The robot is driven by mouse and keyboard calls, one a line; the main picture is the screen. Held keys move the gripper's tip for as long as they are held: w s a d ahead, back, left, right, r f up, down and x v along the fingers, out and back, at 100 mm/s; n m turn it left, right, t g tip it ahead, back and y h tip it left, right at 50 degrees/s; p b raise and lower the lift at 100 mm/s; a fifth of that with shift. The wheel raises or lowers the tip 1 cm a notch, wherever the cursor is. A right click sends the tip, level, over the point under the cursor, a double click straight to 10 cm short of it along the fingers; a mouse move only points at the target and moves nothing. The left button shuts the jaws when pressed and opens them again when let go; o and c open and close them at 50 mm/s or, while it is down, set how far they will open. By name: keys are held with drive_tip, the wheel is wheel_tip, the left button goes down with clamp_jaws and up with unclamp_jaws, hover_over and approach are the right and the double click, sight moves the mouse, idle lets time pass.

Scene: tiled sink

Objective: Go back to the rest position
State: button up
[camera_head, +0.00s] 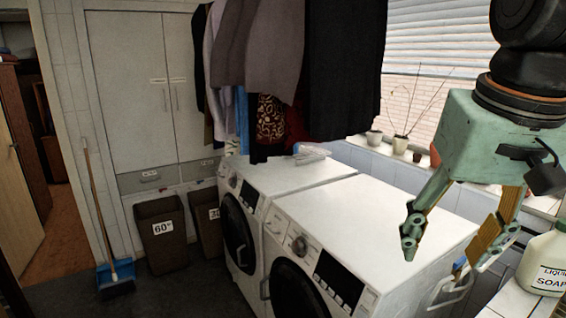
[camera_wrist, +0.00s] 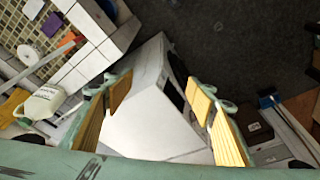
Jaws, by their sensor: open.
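My gripper (camera_head: 441,257) hangs at the right of the head view, above the near corner of the right washing machine. Its green fingers with yellow pads are spread apart, with nothing between them. In the wrist view my gripper (camera_wrist: 158,115) is also open. The white top of a washing machine (camera_wrist: 150,128) shows below and between the fingers. A soap bottle (camera_head: 545,262) stands to the right of the gripper on the tiled counter; it also shows at the left of the wrist view (camera_wrist: 42,104).
Two white washing machines (camera_head: 370,225) stand side by side. Clothes (camera_head: 290,60) hang above them. Potted plants (camera_head: 400,143) line the window sill. Laundry bins (camera_head: 163,235) and a broom (camera_head: 115,275) stand at the left. The dark floor (camera_wrist: 240,45) is mostly clear.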

drive_tip(key=s+a+f+n, duration=0.1)
drive_tip(key=s+a+f, duration=0.1)
drive_tip(key=s, duration=0.4)
drive_tip(key=s+a+f+n+b, duration=0.1)
drive_tip(key=s+a+f, duration=0.1)
drive_tip(key=s+f, duration=0.2)
drive_tip(key=shift+s+t, duration=0.4)
drive_tip(key=shift+s, duration=0.75)
drive_tip(key=shift+d, duration=0.1)
